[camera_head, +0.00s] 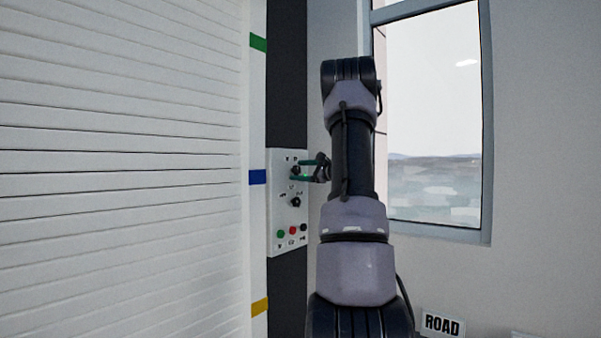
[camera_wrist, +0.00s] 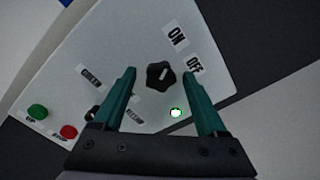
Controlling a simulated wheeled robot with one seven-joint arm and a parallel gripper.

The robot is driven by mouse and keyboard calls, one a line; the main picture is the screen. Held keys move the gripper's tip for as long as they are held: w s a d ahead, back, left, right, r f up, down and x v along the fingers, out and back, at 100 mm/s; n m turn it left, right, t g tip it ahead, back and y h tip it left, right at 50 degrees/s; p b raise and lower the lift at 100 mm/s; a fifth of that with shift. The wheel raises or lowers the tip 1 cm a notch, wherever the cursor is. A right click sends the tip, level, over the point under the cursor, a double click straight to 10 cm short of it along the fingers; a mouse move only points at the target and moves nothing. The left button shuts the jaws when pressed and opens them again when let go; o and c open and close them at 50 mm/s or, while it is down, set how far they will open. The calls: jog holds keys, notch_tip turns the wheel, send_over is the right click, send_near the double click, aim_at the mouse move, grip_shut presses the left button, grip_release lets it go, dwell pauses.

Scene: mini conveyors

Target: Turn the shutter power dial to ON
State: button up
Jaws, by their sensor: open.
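The dial (camera_wrist: 159,75) is a black lobed knob on a pale control panel (camera_wrist: 100,48). In the wrist view, an ON label (camera_wrist: 176,36) and an OFF label (camera_wrist: 195,66) are above and to its right. My gripper (camera_wrist: 160,72) is open, with one green finger on each side of the dial and a visible gap on both sides. I cannot tell which label the dial points to. A small light (camera_wrist: 176,112) below the dial glows green. In the head view, my gripper (camera_head: 303,171) is at the upper part of the panel (camera_head: 274,212), largely hiding the dial.
A second black knob (camera_head: 296,201) sits lower on the panel, above green (camera_head: 280,234), red (camera_head: 292,230) and black (camera_head: 304,227) buttons. A white slatted shutter (camera_head: 120,170) fills the left. A window (camera_head: 432,120) is to the right of my arm.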

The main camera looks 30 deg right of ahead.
jog(key=v, duration=1)
jog(key=shift+s+d, duration=0.2)
jog(key=shift+s, duration=0.15)
jog(key=s+a+n+g+y, duration=0.1)
jog(key=s+a+n+g, duration=0.2)
jog(key=a, duration=0.7)
jog(key=s+a+f+n+g, duration=0.1)
jog(key=s+a+n+g, duration=0.2)
jog(key=a, duration=0.6)
jog(key=s+a+n+g+y, duration=0.1)
jog(key=s+a+n+g, duration=0.15)
jog(key=a, duration=0.75)
jog(key=s+a+f+n+h, duration=0.2)
jog(key=s+a+n, duration=0.1)
jog(key=s, duration=0.3)
jog(key=s+a+f+n+g+h, duration=0.1)
jog(key=s+a+f+n+h, duration=0.1)
jog(key=s, duration=0.4)
jog(key=s+a+f+n+h, duration=0.1)
jog(key=s+a+n, duration=0.2)
jog(key=s+n, duration=0.2)
jog(key=shift+s+a+f+h, duration=0.3)
jog(key=shift+s+f+h, duration=0.1)
